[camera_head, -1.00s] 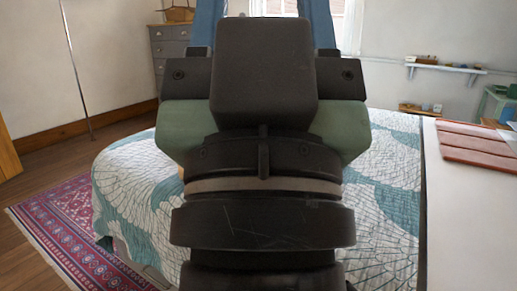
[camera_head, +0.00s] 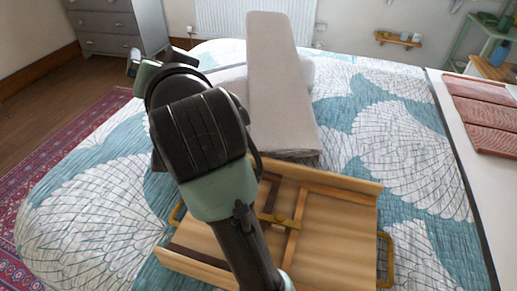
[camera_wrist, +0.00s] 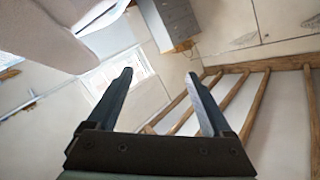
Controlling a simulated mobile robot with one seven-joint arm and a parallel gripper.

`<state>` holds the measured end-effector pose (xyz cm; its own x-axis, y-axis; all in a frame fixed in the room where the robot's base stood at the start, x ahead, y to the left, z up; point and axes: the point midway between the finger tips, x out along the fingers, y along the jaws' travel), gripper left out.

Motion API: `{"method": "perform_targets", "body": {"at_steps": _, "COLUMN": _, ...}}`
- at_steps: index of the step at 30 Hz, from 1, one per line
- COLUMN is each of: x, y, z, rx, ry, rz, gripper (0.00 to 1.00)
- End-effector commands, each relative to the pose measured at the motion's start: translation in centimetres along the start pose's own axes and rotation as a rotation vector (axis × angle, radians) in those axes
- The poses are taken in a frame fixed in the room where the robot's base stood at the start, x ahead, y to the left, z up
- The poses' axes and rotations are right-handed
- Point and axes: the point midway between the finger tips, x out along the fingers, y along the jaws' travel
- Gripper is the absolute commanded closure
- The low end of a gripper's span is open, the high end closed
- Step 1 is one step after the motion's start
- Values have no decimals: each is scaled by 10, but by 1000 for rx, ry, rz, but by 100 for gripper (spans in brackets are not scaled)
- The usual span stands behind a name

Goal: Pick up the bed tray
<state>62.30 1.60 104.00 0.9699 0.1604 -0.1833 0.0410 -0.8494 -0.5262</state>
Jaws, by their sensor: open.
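The bed tray (camera_head: 335,242) is a light wooden tray lying on the bed, with raised edges, wooden bars, a brass fitting and a brass handle at each short side. My arm crosses in front of it and hides part of its left half and near edge. My gripper (camera_wrist: 160,76) is open and empty in the wrist view, its two dark fingers spread wide. The tray does not show in the wrist view. In the head view my wrist end is up and to the left, apart from the tray.
The bed (camera_head: 385,125) has a teal and white quilt. A pale folded blanket (camera_head: 280,85) lies just behind the tray. A white surface with reddish-brown slabs (camera_head: 485,115) stands at the right. A grey dresser (camera_head: 115,25) and patterned rug (camera_head: 85,140) are at the left.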

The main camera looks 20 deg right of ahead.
Motion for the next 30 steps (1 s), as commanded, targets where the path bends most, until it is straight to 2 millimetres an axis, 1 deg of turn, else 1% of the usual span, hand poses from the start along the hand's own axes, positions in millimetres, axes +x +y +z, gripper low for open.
{"method": "perform_targets", "body": {"at_steps": 1, "x": 6, "y": 15, "z": -5, "rx": 80, "ry": -110, "rz": 91, "gripper": 16}}
{"method": "perform_targets", "body": {"at_steps": 2, "x": 8, "y": 28, "z": 3, "rx": 133, "ry": -178, "rz": 148, "gripper": 16}}
{"method": "perform_targets", "body": {"at_steps": 3, "x": 9, "y": 46, "z": 14, "rx": 206, "ry": -263, "rz": 232, "gripper": 16}}
{"method": "perform_targets", "body": {"at_steps": 5, "x": 3, "y": 76, "z": 30, "rx": 314, "ry": -377, "rz": 373, "gripper": 16}}
{"method": "perform_targets", "body": {"at_steps": 6, "x": -6, "y": 95, "z": 39, "rx": 384, "ry": -443, "rz": 472, "gripper": 16}}
{"method": "perform_targets", "body": {"at_steps": 8, "x": -23, "y": 122, "z": 51, "rx": 483, "ry": -527, "rz": 625, "gripper": 16}}
{"method": "perform_targets", "body": {"at_steps": 9, "x": -36, "y": 139, "z": 57, "rx": 543, "ry": -571, "rz": 725, "gripper": 16}}
{"method": "perform_targets", "body": {"at_steps": 11, "x": -58, "y": 160, "z": 66, "rx": 622, "ry": -624, "rz": 866, "gripper": 16}}
{"method": "perform_targets", "body": {"at_steps": 12, "x": -72, "y": 172, "z": 69, "rx": 667, "ry": -648, "rz": 950, "gripper": 16}}
{"method": "perform_targets", "body": {"at_steps": 15, "x": -102, "y": 193, "z": 76, "rx": 749, "ry": -689, "rz": 1118, "gripper": 16}}
{"method": "perform_targets", "body": {"at_steps": 18, "x": -120, "y": 204, "z": 80, "rx": 795, "ry": -707, "rz": 1217, "gripper": 16}}
{"method": "perform_targets", "body": {"at_steps": 19, "x": -122, "y": 206, "z": 82, "rx": 802, "ry": -710, "rz": 1234, "gripper": 16}}
{"method": "perform_targets", "body": {"at_steps": 23, "x": -126, "y": 214, "z": 91, "rx": 814, "ry": -714, "rz": 1260, "gripper": 16}}
{"method": "perform_targets", "body": {"at_steps": 30, "x": -118, "y": 231, "z": 121, "rx": 813, "ry": -713, "rz": 1255, "gripper": 16}}
